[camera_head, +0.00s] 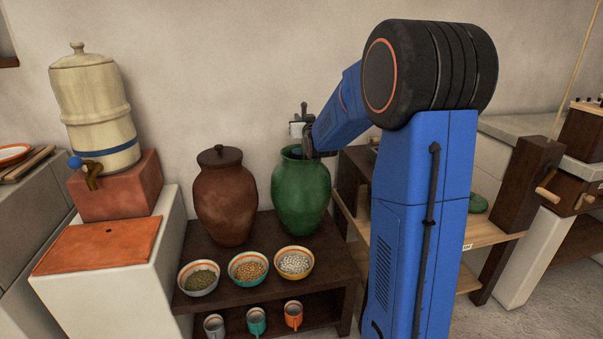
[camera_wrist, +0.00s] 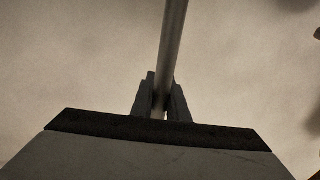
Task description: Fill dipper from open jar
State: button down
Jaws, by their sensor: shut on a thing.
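The green jar (camera_head: 300,199) stands at the back of the dark bench, upright and with no lid on its mouth. My gripper (camera_head: 309,147) is at the jar's mouth, on its right side, with my arm reaching in from the right. In the wrist view my gripper (camera_wrist: 162,100) is shut on a thin grey rod, the dipper's handle (camera_wrist: 173,42), which runs up out of the picture. The dipper's bowl does not show in either view. The inside of the green jar is hidden.
A lidded brown jar (camera_head: 225,200) stands left of the green one. Several bowls of grains, including a white-grain bowl (camera_head: 294,262), line the bench front. Cups sit below. A green lid (camera_head: 478,203) lies on the right shelf.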

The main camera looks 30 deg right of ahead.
notch_tip(320, 180, up, 10)
dwell(1.3)
jog(key=shift+r, duration=0.1)
dwell(1.0)
jog(key=shift+g, duration=0.7)
dwell(0.5)
